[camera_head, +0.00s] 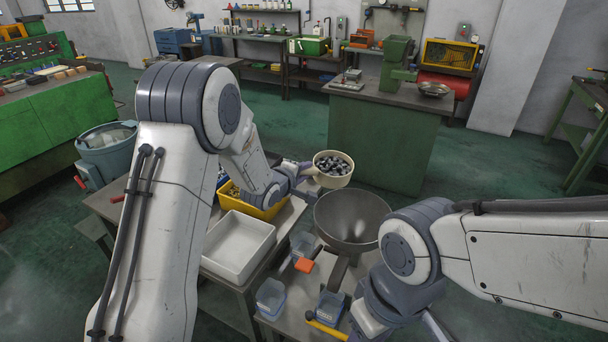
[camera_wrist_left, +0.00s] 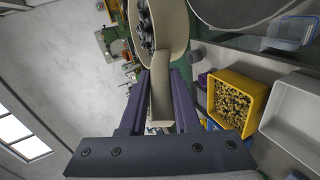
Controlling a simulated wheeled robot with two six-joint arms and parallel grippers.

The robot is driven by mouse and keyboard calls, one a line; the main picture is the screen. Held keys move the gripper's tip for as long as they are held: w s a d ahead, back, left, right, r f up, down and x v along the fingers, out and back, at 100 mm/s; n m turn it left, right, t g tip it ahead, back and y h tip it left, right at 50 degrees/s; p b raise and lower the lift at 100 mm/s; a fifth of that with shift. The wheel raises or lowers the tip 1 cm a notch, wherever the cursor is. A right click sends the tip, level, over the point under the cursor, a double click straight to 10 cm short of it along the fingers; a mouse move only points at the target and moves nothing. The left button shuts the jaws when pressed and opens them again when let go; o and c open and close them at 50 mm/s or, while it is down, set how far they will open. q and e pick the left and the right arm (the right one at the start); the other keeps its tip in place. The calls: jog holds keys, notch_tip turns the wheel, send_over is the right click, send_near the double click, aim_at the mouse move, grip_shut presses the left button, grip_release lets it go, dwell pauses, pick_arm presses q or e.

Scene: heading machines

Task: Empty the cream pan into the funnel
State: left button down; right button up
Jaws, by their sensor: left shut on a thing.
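The cream pan (camera_head: 334,169) is held up level-looking beside the funnel, with dark and silvery small parts inside. My left gripper (camera_head: 304,171) is shut on the pan's handle; in the left wrist view the cream handle (camera_wrist_left: 162,98) sits between the purple fingers (camera_wrist_left: 160,105). The large grey metal funnel (camera_head: 351,217) stands on the table just below and to the right of the pan. Its bowl looks empty from here. In the left wrist view its rim (camera_wrist_left: 235,12) shows at the top. My right arm comes in from the right, but its gripper fingers do not show.
A white tray (camera_head: 238,247) and a yellow bin (camera_head: 252,203) of brass-coloured parts stand left of the funnel. A green cabinet (camera_head: 383,136) stands behind.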

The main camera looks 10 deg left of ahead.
pick_arm(q)
jog(key=m+t+b, duration=0.1)
jog(key=m+b, duration=0.1)
jog(key=b, duration=0.2)
jog(key=s+d+f+m+t+b, duration=0.1)
jog(key=m+t+b, duration=0.1)
jog(key=b, duration=0.3)
jog(key=s+d+m+t+b, duration=0.1)
jog(key=t+b, duration=0.1)
jog(key=b, duration=0.3)
jog(key=shift+s+f+m, duration=0.1)
jog(key=shift+f+m, duration=0.15)
jog(key=shift+m, duration=0.15)
jog(key=s+m+t+h+b, duration=0.1)
jog(key=m+b, duration=0.1)
jog(key=b, duration=0.4)
jog(key=d+f+m+t+b, duration=0.1)
jog(key=m+b, duration=0.2)
jog(key=b, duration=0.3)
jog(key=s+d+f+m+t+h+b, duration=0.1)
jog(key=m+b, duration=0.1)
jog(key=b, duration=0.4)
jog(key=shift+s+d+f+t+h, duration=0.2)
jog(key=shift+s+t+h, duration=0.1)
jog(key=shift+s, duration=0.05)
jog(key=shift+s+m+b, duration=0.1)
jog(key=shift+m+b, duration=0.3)
jog(key=shift+b, duration=0.15)
jog(key=shift+r, duration=0.1)
